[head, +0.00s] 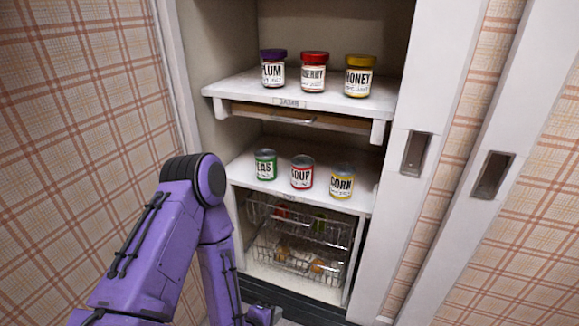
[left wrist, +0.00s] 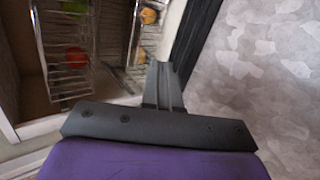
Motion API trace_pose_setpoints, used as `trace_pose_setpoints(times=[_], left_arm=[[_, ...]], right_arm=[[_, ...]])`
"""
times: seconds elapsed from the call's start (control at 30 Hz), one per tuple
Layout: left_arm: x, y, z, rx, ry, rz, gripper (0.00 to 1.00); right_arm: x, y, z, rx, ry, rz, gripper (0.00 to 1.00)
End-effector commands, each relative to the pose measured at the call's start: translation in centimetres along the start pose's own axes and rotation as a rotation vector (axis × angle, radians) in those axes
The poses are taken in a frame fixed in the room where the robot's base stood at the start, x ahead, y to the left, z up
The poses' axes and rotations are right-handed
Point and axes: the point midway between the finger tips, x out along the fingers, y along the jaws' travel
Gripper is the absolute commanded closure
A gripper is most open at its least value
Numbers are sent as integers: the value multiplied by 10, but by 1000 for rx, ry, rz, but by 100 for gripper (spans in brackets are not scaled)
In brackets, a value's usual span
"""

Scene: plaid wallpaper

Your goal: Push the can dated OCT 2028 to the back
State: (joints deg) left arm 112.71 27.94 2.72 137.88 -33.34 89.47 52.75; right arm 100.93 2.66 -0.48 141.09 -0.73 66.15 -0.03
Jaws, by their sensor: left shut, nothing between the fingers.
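Three cans stand upright in a row along the front of the middle shelf (head: 330,205). They are a green peas can (head: 265,165) at left, a red soup can (head: 302,173) in the middle and a yellow corn can (head: 342,183) at right. Any dates on them are too small to read, so I cannot tell which is OCT 2028. My left gripper (head: 260,315) is low at the bottom edge of the head view, below the shelf and apart from the cans. In the left wrist view its fingers (left wrist: 163,82) are together and empty. My right gripper is not in view.
Plum (head: 273,70), red-lidded (head: 314,72) and honey (head: 359,77) jars stand on the upper shelf (head: 235,88), above a drawer (head: 290,117). Wire baskets (head: 300,250) with produce sit below the cans. White sliding doors with recessed handles (head: 416,153) are at right.

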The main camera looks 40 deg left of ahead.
Motion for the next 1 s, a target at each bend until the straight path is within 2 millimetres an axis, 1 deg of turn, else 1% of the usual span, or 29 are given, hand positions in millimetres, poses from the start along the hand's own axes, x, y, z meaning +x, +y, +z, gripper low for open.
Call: trace_pose_setpoints(times=[0.03, 0.07, 0.1, 0.2, 0.23, 0.3, 0.33, 0.37, 0.47, 0.57, 0.8, 1.0], left_arm=[[-22, 75, 7, -292, -38, 145, 100], [-27, 105, 9, -463, -77, 224, 100], [-36, 142, 9, -675, -138, 317, 100], [-58, 208, 2, -1084, -300, 486, 100], [-63, 221, 0, -1171, -345, 519, 100], [-71, 240, -4, -1312, -422, 568, 100], [-72, 245, -6, -1348, -443, 581, 100], [-72, 248, -7, -1371, -459, 589, 100], [-64, 254, -8, -1392, -474, 595, 100], [-50, 266, -9, -1387, -473, 595, 100], [-8, 298, -11, -1385, -469, 593, 100], [21, 321, -12, -1385, -468, 591, 100]], right_arm=[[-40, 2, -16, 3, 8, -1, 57], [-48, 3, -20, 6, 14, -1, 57], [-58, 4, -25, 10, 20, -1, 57], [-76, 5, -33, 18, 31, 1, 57], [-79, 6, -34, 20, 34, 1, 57], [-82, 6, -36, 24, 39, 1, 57], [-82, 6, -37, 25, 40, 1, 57], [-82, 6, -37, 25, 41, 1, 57], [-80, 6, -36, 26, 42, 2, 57], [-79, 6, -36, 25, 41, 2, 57], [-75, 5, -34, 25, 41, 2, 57], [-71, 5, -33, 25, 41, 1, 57]])
